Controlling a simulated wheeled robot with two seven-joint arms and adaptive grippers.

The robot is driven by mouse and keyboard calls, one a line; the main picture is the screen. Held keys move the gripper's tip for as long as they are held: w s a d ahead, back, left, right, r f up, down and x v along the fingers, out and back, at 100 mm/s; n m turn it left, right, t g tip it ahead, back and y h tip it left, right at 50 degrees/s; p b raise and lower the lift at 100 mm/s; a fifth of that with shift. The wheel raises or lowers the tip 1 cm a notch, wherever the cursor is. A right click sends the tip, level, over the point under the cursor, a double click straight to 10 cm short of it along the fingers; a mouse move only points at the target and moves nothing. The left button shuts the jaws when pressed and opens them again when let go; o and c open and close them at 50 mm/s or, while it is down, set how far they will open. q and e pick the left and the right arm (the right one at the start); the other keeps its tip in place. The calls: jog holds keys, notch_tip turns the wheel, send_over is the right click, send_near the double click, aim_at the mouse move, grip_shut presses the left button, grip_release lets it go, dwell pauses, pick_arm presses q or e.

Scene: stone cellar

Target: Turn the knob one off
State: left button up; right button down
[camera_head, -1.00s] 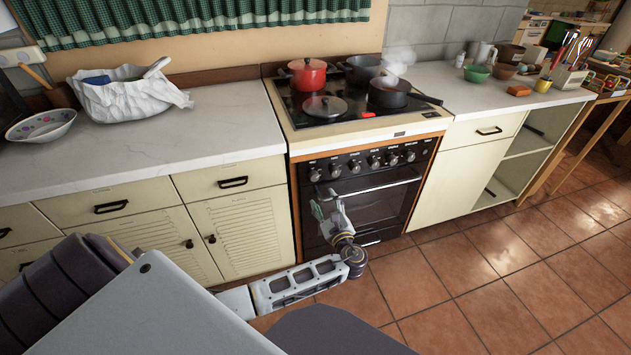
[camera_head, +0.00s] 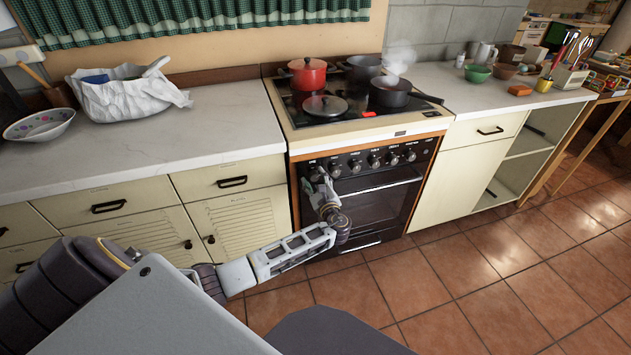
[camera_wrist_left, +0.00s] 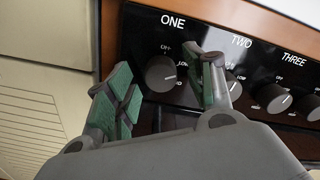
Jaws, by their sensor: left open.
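The stove (camera_head: 365,205) has a row of round dark knobs on its black front panel. In the left wrist view, knob ONE (camera_wrist_left: 160,73) sits at the left end under the label ONE, its pointer line turned toward the right, away from the OFF mark at the top. Knob TWO (camera_wrist_left: 233,84) is partly hidden behind a finger. My left gripper (camera_head: 318,180) is at the panel's left end; in the wrist view its open fingers (camera_wrist_left: 165,90) lie left and right of knob ONE, with no contact visible. My right gripper is not in view.
Knob THREE (camera_wrist_left: 274,98) is further right. On the hob are a red pot (camera_head: 307,75), a steaming dark pan (camera_head: 388,95) and a loose lid (camera_head: 325,106). Cabinets flank the stove; the tiled floor (camera_head: 450,285) in front is clear on the right.

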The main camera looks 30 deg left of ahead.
pick_arm(q)
jog(key=shift+w, duration=0.1)
jog(key=c, duration=1)
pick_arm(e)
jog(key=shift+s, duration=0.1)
pick_arm(q)
jog(key=shift+f+n+b, duration=0.1)
jog(key=shift+n+b, duration=0.3)
jog(key=shift+n, duration=0.4)
jog(key=n+b, duration=0.3)
jog(key=n, duration=0.2)
jog(key=shift+a+f+n, duration=0.1)
jog(key=shift+n, duration=0.3)
jog(key=shift+n+b, duration=2.05)
jog(key=shift+n, duration=0.25)
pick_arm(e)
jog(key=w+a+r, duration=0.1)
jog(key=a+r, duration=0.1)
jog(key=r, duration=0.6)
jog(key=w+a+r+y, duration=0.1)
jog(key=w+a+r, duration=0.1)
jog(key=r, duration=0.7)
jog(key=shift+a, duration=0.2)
